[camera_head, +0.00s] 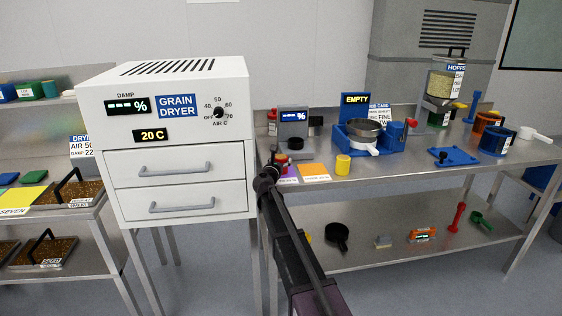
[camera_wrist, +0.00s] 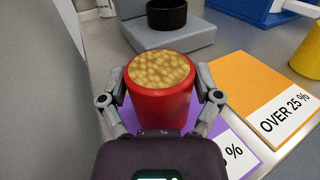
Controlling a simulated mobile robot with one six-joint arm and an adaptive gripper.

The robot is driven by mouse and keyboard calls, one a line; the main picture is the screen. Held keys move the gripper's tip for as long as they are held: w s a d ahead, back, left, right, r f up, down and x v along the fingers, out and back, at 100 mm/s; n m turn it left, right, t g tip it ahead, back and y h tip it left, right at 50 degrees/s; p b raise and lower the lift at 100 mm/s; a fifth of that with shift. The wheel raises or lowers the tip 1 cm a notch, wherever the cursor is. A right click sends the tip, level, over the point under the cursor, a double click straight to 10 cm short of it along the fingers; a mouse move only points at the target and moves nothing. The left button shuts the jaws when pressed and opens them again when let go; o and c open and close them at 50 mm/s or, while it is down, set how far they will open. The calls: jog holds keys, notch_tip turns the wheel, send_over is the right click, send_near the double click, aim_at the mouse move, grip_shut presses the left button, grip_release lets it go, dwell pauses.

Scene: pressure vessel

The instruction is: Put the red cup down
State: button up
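The red cup (camera_wrist: 158,108) is upright in the wrist view and filled close to its rim with yellowish grains. My gripper (camera_wrist: 161,88) has one finger against each side of the cup and is shut on it. The cup is over or on a purple card (camera_wrist: 230,150) whose visible print ends in "%". I cannot tell whether its base touches the card. In the head view the cup (camera_head: 281,161) is small and partly hidden by my gripper (camera_head: 268,176) at the bench's left end.
An orange card (camera_wrist: 262,90) reading "OVER 25 %" lies to the right. A yellow cup (camera_head: 343,164) stands beyond it. A grey device with a dark round cup (camera_wrist: 166,15) is behind the red cup. The white grain dryer (camera_head: 180,130) stands close on the left.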

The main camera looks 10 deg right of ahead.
jog(key=shift+r, duration=0.25)
dwell(0.4)
jog(key=v, duration=1.2)
jog(key=shift+f, duration=0.15)
dwell(0.4)
jog(key=s+d+f+m+g, duration=0.5)
jog(key=s+f+m, duration=0.1)
jog(key=s+m, duration=0.25)
jog(key=s+d+f+m+g, duration=0.4)
jog(key=s+d+f+m, duration=0.2)
jog(key=s+m, duration=0.3)
jog(key=s+a+f+m+g+y, duration=0.1)
jog(key=s+f+m+g+y, duration=0.1)
jog(key=s+m, duration=0.2)
jog(key=s+a+f+m+g+y, duration=0.2)
jog(key=s+m+y, duration=0.1)
jog(key=s, duration=0.4)
jog(key=s+a+f+m+g+y, duration=0.2)
jog(key=s+m+y, duration=0.1)
jog(key=s+m, duration=0.3)
jog(key=shift+s+f+g, duration=0.2)
jog(key=shift+f+g, duration=0.1)
jog(key=shift+g, duration=0.1)
